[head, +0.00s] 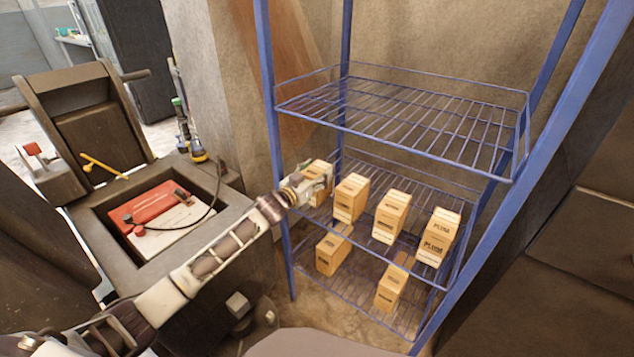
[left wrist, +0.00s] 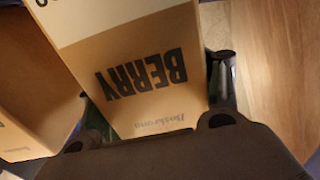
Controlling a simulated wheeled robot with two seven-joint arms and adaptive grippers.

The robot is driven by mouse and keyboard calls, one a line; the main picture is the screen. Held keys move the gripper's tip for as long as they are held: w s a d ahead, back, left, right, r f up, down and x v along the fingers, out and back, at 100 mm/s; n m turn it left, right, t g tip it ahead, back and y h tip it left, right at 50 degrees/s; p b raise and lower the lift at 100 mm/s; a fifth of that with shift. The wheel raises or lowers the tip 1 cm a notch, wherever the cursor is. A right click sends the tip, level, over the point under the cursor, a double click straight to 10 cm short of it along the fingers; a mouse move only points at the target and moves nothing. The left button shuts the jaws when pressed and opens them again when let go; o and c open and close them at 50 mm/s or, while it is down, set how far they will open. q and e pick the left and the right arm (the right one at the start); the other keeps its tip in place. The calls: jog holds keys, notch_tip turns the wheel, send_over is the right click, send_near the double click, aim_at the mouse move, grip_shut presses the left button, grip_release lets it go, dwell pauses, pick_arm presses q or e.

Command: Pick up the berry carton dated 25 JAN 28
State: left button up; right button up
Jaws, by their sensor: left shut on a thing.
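My left gripper (head: 308,186) reaches the left end of the middle shelf of a blue wire rack. It is shut on a brown carton (head: 319,170), the leftmost one there. In the left wrist view this berry carton (left wrist: 150,85) sits between the fingers (left wrist: 155,105), its word BERRY upside down. A cream band lies at the top edge of that view; no date can be read. Other cartons stand to its right on the same shelf: one (head: 350,198), another (head: 391,216), and one marked PLUM (head: 438,236). My right gripper is out of view.
The blue rack's upper shelf (head: 400,105) is empty and hangs above the cartons. Two cartons (head: 333,250) (head: 391,288) stand on the lower shelf. A blue post (head: 272,120) rises close to my left gripper. A dark cart (head: 150,215) with a red-and-white box stands at left.

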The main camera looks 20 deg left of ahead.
pick_arm(q)
jog(key=shift+r, duration=0.15)
jog(key=shift+r+p, duration=0.35)
jog(key=shift+r, duration=0.5)
notch_tip(320, 180, up, 7)
jog(key=shift+f+p, duration=0.1)
jog(key=shift+p, duration=1)
jog(key=shift+r, duration=0.7)
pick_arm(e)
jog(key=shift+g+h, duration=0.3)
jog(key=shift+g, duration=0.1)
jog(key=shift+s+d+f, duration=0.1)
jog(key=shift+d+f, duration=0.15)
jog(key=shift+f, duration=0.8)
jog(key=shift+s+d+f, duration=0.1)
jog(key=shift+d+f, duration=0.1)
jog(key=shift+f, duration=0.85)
